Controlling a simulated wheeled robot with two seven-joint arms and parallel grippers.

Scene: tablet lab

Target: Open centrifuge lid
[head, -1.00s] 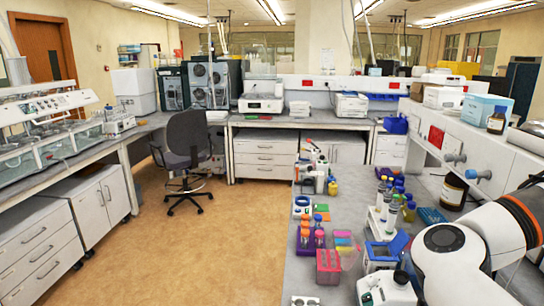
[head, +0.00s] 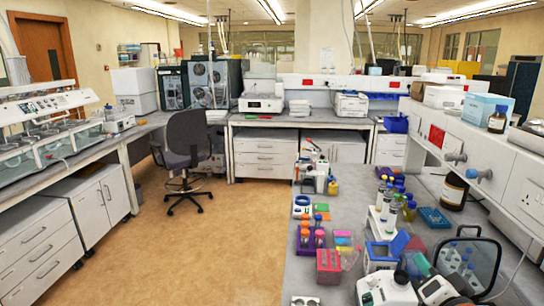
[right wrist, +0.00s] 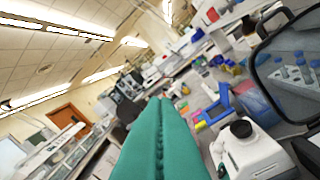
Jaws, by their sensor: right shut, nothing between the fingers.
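The centrifuge lid (head: 497,262) is a clear panel in a rounded dark frame at the lower right of the head view. It stands raised, and several blue-capped tubes show through it. The lid also shows at the right edge of the right wrist view (right wrist: 262,62). The centrifuge body is mostly out of frame or hidden. My right gripper (head: 421,264) is just left of the lid, apart from it, with green fingers shut and empty. Its fingers fill the lower middle of the right wrist view (right wrist: 160,135). My left gripper is not in view.
A white device with a black top (head: 386,291) stands left of my right gripper. A blue box (head: 380,254), a pink rack (head: 328,267) and tube racks crowd the bench. A shelf unit (head: 470,150) runs along the right.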

